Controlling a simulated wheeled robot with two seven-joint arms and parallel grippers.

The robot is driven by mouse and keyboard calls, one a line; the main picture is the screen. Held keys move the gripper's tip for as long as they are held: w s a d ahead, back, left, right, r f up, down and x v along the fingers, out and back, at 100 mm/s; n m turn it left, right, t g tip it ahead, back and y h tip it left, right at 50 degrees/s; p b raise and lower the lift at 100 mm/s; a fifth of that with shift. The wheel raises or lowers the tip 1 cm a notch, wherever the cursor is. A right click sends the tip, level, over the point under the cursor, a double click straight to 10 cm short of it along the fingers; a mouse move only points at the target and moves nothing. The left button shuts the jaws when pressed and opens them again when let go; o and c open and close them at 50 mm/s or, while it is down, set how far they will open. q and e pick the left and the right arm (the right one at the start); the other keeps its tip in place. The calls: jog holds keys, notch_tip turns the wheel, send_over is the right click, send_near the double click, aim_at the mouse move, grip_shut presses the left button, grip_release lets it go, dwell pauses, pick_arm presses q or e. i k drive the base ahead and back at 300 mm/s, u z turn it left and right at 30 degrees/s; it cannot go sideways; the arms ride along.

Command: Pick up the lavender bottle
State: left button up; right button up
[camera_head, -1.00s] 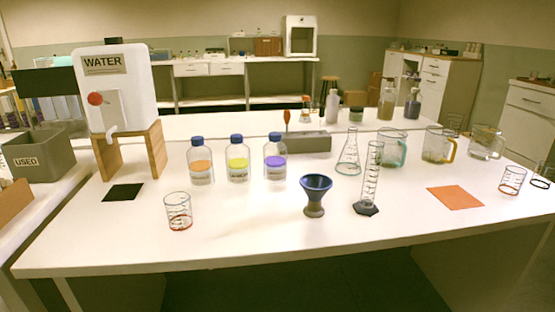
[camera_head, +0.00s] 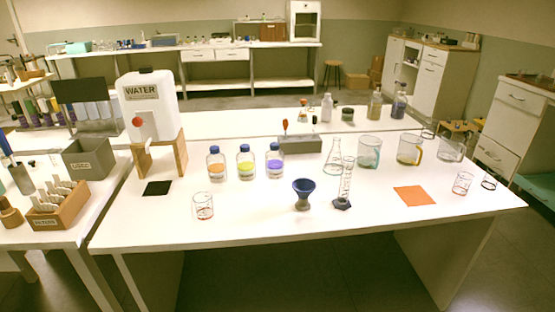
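Three clear bottles with blue caps stand upright in a row on the white table (camera_head: 270,217). The bottle with the purple label band, which looks like the lavender bottle (camera_head: 275,163), is the right one of the row. The yellow-banded bottle (camera_head: 245,164) stands in the middle and the orange-banded bottle (camera_head: 216,166) on the left. Nothing covers the purple-banded bottle. Neither of my grippers shows in the head view.
A water dispenser (camera_head: 150,108) on a wooden stand is left of the bottles. A beaker (camera_head: 203,206), a blue funnel cup (camera_head: 303,190), a graduated cylinder (camera_head: 345,184) and a grey block (camera_head: 300,145) stand around them. An orange mat (camera_head: 414,196) lies at right.

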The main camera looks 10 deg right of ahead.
aim_at(275, 161)
jog(key=z, duration=2.1)
jog(key=i, duration=1.9)
jog(key=u, duration=3.7)
